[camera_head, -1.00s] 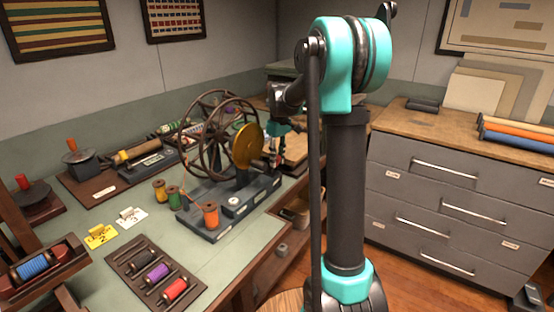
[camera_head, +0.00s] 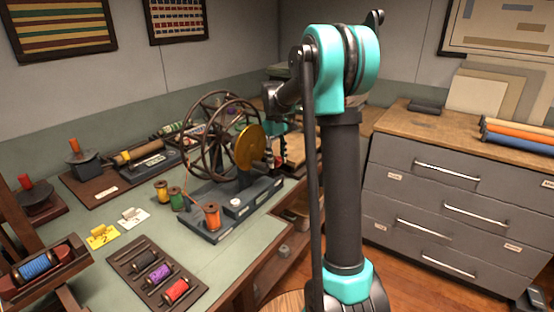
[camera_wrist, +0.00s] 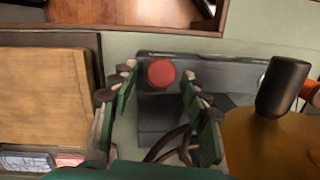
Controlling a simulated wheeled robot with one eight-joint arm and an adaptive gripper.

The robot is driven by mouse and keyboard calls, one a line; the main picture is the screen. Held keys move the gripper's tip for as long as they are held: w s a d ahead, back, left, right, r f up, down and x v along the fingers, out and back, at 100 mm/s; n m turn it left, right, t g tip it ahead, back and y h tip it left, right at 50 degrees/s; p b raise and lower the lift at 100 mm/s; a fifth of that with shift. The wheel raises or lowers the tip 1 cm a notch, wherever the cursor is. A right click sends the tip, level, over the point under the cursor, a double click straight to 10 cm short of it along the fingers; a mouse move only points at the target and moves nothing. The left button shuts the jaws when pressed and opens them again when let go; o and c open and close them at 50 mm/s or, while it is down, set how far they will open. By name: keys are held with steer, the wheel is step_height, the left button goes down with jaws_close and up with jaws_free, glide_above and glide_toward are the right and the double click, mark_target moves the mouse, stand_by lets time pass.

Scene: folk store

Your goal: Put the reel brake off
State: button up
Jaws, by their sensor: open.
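The winder stands on the bench with spoked wheels (camera_head: 214,140), a brass disc (camera_head: 249,149) and a grey base (camera_head: 240,207). A red round knob (camera_wrist: 161,73), which looks like the reel brake's, sits on the grey base (camera_wrist: 215,75) in the wrist view. My gripper (camera_wrist: 157,82) is open there, one green-padded finger on each side of the knob. The fingers look apart from the knob. A dark handle (camera_wrist: 283,88) stands by the brass disc (camera_wrist: 265,145), right of the fingers. In the head view my gripper (camera_head: 277,138) is small and partly hidden, behind the disc.
Orange (camera_head: 211,217), green (camera_head: 177,199) and yellow (camera_head: 161,191) spools stand near the winder. A brown board (camera_wrist: 42,98) lies left of my gripper in the wrist view. A spool tray (camera_head: 158,275) is at the bench front. Grey drawers (camera_head: 450,205) stand at right.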

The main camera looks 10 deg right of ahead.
step_height(320, 180, up, 10)
stand_by(0.6)
